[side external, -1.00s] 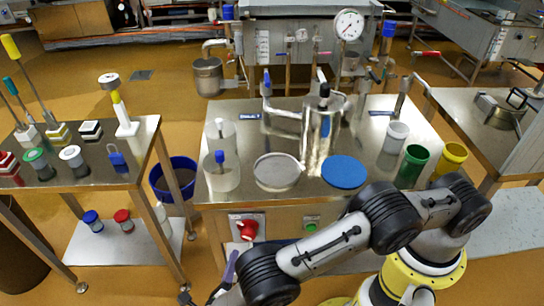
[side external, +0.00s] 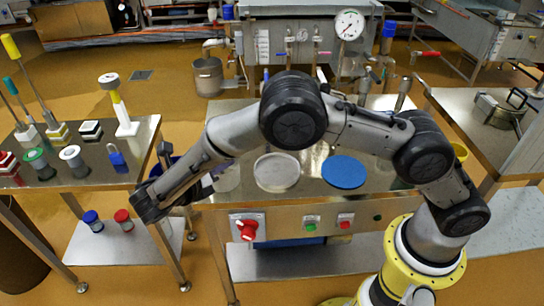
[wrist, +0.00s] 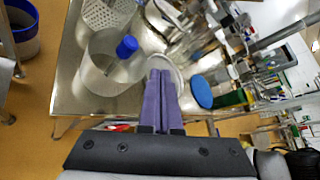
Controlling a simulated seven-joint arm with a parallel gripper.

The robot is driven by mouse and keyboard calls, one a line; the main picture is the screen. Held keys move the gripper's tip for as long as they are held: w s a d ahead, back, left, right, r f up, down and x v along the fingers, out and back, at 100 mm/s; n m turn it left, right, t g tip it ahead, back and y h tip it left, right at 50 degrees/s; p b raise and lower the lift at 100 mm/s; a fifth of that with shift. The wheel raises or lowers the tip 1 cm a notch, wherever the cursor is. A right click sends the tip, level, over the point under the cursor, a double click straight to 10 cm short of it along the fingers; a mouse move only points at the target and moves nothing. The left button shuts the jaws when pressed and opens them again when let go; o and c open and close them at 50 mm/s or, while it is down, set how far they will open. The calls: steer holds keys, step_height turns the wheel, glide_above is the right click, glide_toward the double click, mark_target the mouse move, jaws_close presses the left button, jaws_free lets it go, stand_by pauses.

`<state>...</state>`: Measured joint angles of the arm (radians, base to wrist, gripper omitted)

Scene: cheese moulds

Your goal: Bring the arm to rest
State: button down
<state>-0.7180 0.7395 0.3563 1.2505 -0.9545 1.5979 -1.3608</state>
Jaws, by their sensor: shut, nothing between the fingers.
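My gripper (wrist: 160,100) is shut and empty. Its two purple fingers lie together in the wrist view, pointing over the steel table (wrist: 68,85). In the side view my arm arches across the table's front, with the wrist low at the left between the two tables. The gripper (side external: 222,167) is partly hidden there, near the main table's left end. A clear cylinder (wrist: 98,78) with a blue-topped item (wrist: 127,46) stands left of the fingers in the wrist view. The pale round disc (side external: 277,172) and blue disc (side external: 345,172) lie on the table.
A side table (side external: 88,172) at the left holds brushes, several small coloured pieces and a blue padlock (side external: 117,158). A red switch (side external: 246,229) sits on the main table's front. My arm hides much of the tabletop. A pot table (side external: 490,150) stands at the right.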

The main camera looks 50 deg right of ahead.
steer(key=s+d+r+m+g+y, duration=0.1)
steer(key=s+d+r+m+y, duration=0.2)
steer(key=s+d+r+m, duration=0.45)
steer(key=s+d+r+m+g+y, duration=0.1)
steer(key=s+d+r+m+y, duration=0.25)
steer(key=d+r, duration=0.7)
steer(key=s+d+r+m+t+y, duration=0.15)
steer(key=s+m+y, duration=0.25)
steer(key=s+m, duration=0.75)
steer(key=s+a+f+m+t+y, duration=0.2)
steer(key=s+a+f+m+t, duration=0.1)
steer(key=s+a+f+m, duration=0.1)
steer(key=shift+s+a+f+m, duration=0.2)
steer(key=shift+s+f+m, duration=0.3)
steer(key=shift+s+m, duration=0.45)
steer(key=shift+y, duration=0.25)
